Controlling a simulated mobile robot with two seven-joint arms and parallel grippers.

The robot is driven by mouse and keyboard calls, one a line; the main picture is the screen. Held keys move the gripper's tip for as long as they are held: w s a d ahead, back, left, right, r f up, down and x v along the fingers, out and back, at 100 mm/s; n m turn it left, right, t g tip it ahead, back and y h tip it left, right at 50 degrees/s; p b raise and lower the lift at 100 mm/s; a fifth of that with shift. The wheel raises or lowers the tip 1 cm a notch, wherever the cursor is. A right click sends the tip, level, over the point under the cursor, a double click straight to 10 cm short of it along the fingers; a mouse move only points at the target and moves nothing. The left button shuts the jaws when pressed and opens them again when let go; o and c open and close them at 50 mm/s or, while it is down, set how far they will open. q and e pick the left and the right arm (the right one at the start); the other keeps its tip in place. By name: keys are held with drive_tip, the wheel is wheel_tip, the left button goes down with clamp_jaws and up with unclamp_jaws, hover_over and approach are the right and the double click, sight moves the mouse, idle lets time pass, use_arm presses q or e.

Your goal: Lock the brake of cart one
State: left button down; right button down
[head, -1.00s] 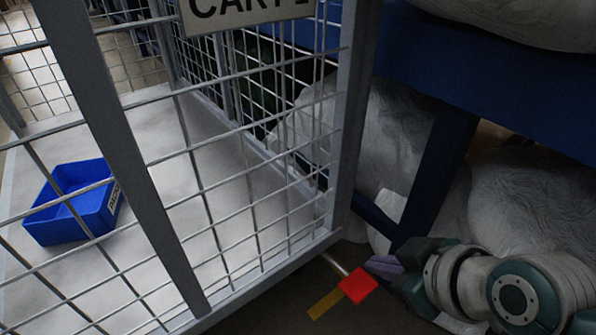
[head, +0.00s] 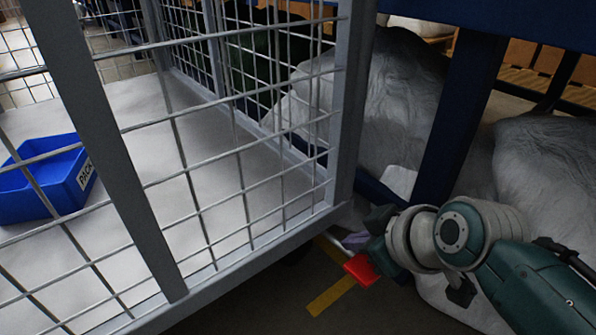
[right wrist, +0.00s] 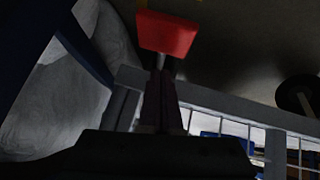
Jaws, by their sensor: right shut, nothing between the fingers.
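The cart (head: 262,254) is a grey wire-mesh cage filling the left of the head view. A red brake pedal (head: 361,269) stands low by its near right corner, above the dark floor. In the right wrist view the red pedal (right wrist: 167,34) is on a short metal rod just past my fingertips. My right gripper (head: 357,242) is shut and empty, just above and behind the pedal. Its closed fingers (right wrist: 161,85) point at the pedal in the right wrist view. I cannot tell whether they touch it. My left gripper is not in view.
A blue bin (head: 45,180) lies on the cart's white floor. A blue rack post (head: 458,120) and wrapped white bulks (head: 545,185) crowd the right side, close to my right arm. A yellow floor stripe (head: 331,297) runs below the pedal. The dark floor in front is clear.

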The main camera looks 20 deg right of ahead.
drive_tip(key=shift+s+d+f+b, duration=0.1)
drive_tip(key=shift+f+b, duration=0.1)
drive_tip(key=shift+f, duration=0.15)
drive_tip(key=shift+s+d+f+b, duration=0.1)
drive_tip(key=shift+f+b, duration=0.05)
drive_tip(key=shift+f, duration=0.2)
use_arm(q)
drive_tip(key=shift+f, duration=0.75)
use_arm(e)
drive_tip(key=shift+w, duration=0.1)
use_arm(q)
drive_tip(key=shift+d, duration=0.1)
